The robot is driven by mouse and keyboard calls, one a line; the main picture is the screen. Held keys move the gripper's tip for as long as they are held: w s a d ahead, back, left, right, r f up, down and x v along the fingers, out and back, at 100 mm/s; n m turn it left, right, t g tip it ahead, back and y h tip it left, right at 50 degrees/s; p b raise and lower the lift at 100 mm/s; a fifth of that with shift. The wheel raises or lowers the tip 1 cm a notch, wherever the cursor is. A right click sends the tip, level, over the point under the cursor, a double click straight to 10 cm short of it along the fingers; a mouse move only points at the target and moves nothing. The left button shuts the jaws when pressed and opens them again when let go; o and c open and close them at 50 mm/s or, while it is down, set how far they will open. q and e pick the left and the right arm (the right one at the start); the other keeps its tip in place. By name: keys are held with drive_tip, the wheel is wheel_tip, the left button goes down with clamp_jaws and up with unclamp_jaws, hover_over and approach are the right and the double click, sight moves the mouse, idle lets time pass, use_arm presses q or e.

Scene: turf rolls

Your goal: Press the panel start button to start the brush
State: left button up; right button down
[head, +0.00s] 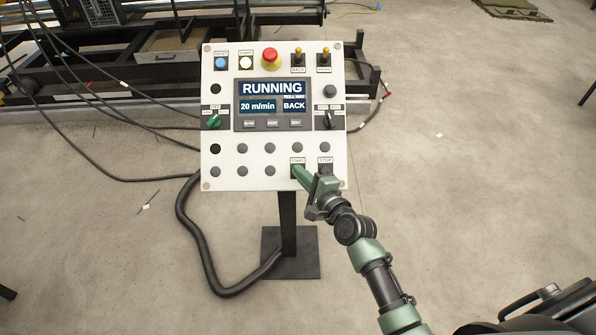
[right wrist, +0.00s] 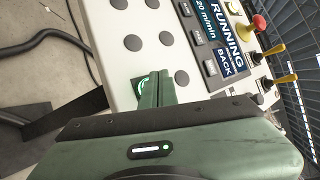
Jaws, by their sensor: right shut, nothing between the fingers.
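The white control panel (head: 224,135) stands upright on a post in the head view. Its screen (head: 272,97) reads RUNNING, 20 m/min and BACK. My right gripper (head: 298,171) is shut and empty, with its fingertips at the START button below the START label (head: 297,160). The button is mostly hidden by the fingers; a lit green part of it (right wrist: 143,86) shows beside them in the right wrist view. I cannot tell whether the tips still touch it. The STOP button (head: 325,169) is just to the right. My left gripper is not in view.
A red emergency knob (head: 270,58) and two yellow-tipped levers (head: 298,54) are at the panel's top. A thick black cable (head: 190,235) loops down to the base plate (head: 290,265). Dark machine frames stand behind.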

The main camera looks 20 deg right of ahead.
drive_tip(key=shift+w+f, duration=0.1)
drive_tip(key=shift+f, duration=0.05)
drive_tip(key=shift+w+f, duration=0.2)
drive_tip(key=shift+w+d+f+b, duration=0.2)
drive_tip(key=shift+f+b, duration=0.1)
drive_tip(key=shift+b, duration=0.25)
idle(0.5)
drive_tip(key=shift+r, duration=0.1)
drive_tip(key=shift+s+a+r+p, duration=0.2)
drive_tip(key=shift+s+r+p, duration=0.3)
drive_tip(key=shift+p, duration=0.4)
drive_tip(key=s+r+p, duration=0.1)
drive_tip(key=r+p, duration=0.1)
drive_tip(key=s+a+r+p, duration=0.1)
drive_tip(key=s+r+p, duration=0.1)
drive_tip(key=p, duration=0.1)
